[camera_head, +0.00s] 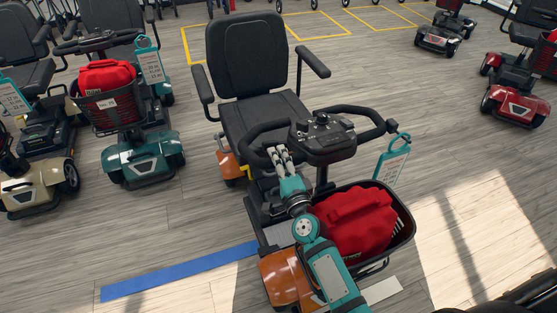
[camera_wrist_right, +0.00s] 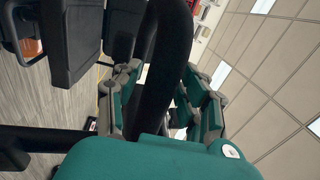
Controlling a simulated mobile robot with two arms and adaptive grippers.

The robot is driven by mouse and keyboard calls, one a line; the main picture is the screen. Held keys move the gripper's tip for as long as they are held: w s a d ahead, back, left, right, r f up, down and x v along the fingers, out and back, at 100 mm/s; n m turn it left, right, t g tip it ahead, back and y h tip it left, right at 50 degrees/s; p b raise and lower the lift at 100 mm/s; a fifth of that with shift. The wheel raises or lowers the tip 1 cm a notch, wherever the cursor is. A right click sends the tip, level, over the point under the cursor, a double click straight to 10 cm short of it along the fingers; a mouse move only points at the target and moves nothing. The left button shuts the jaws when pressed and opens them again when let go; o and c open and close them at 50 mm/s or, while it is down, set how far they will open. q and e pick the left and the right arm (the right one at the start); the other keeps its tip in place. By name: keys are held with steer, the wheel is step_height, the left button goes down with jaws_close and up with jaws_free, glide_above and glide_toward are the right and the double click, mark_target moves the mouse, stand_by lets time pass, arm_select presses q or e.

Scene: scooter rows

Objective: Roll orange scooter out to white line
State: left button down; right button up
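The orange scooter (camera_head: 283,278) stands in the middle of the head view, with a black seat, a looped handlebar (camera_head: 350,112) and a front basket (camera_head: 405,225) holding a red bag (camera_head: 355,222). My right gripper (camera_head: 280,155) is at the left loop of the handlebar. In the right wrist view its fingers (camera_wrist_right: 160,95) lie on both sides of the black handlebar tube (camera_wrist_right: 165,50) and appear closed around it. A short piece of white line (camera_head: 384,291) shows at the scooter's front right; the scooter and my arm hide the rest. My left gripper is not in view.
A blue floor line (camera_head: 180,271) runs left of the scooter's front. A teal scooter (camera_head: 143,160) and a beige one (camera_head: 38,185) stand at left, red scooters (camera_head: 515,103) at right. Yellow floor boxes (camera_head: 320,38) lie behind. Floor on both sides is clear.

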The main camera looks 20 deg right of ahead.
jaws_close()
steer(key=shift+f, duration=0.1)
steer(key=shift+w+a, duration=0.1)
steer(key=shift+w, duration=0.7)
steer(key=shift+o, duration=1.6)
jaws_free()
steer(key=shift+w, duration=0.1)
steer(key=s, duration=1.2)
steer(key=shift+d+f, duration=0.2)
